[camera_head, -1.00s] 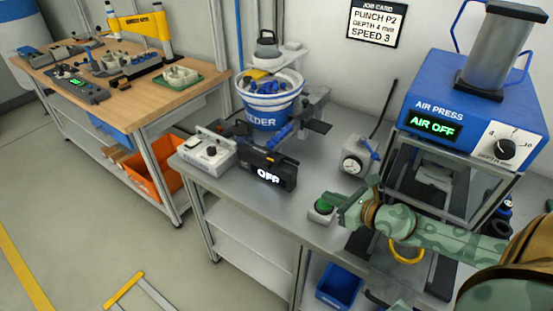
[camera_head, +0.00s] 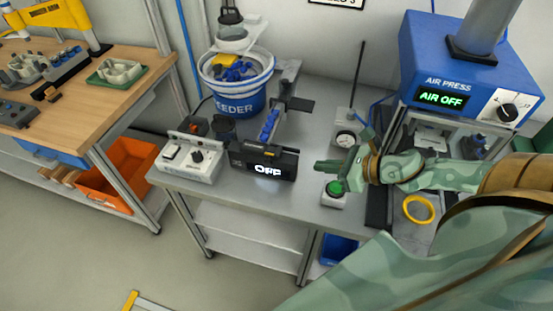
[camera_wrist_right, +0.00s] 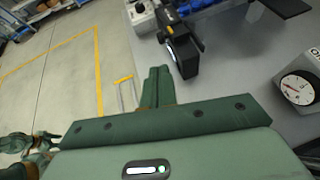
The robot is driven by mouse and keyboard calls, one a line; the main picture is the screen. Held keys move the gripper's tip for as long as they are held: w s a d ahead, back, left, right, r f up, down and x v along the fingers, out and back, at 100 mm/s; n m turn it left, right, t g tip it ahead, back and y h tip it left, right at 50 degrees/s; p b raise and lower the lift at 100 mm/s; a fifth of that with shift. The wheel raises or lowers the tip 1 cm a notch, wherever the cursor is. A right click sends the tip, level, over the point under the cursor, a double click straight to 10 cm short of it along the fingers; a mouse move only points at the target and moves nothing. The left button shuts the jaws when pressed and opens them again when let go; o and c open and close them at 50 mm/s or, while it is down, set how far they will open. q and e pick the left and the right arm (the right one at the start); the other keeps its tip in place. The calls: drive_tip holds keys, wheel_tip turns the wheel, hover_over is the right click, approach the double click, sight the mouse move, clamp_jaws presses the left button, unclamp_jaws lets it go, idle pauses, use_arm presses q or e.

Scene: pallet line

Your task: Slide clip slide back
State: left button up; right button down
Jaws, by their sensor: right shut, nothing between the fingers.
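The black unit with the OFF display (camera_head: 264,164) stands on the grey bench. A track with blue clips (camera_head: 269,125) runs into its back; it also shows in the wrist view (camera_wrist_right: 184,55). I cannot tell which part is the clip slide. My right gripper (camera_head: 322,167) is shut and empty, pointing left, to the right of the unit and apart from it, above the bench near the green button (camera_head: 335,187). In the wrist view its closed fingers (camera_wrist_right: 156,86) point up toward the unit.
A control box (camera_head: 188,157) stands left of the unit, and the feeder bowl (camera_head: 238,92) behind. A gauge (camera_head: 345,139) with an upright rod is behind my gripper. The air press (camera_head: 455,75) is at right. Bare bench lies between unit and gripper.

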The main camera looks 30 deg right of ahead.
drive_tip(key=b, duration=0.4)
approach(272, 164)
drive_tip(key=x, duration=0.5)
drive_tip(key=shift+w+a+f, duration=0.1)
drive_tip(key=shift+w+a, duration=0.1)
drive_tip(key=shift+w, duration=0.15)
use_arm(q)
drive_tip(key=shift+s+d+f, duration=0.1)
drive_tip(key=shift+s+f, duration=0.2)
drive_tip(key=shift+f, duration=0.6)
drive_tip(key=shift+s+d+f, duration=0.1)
drive_tip(key=shift+s+f, duration=0.2)
drive_tip(key=shift+f, duration=0.6)
use_arm(e)
drive_tip(key=shift+w+a+f, duration=0.25)
drive_tip(key=shift+w+f, duration=0.05)
drive_tip(key=shift+w, duration=0.1)
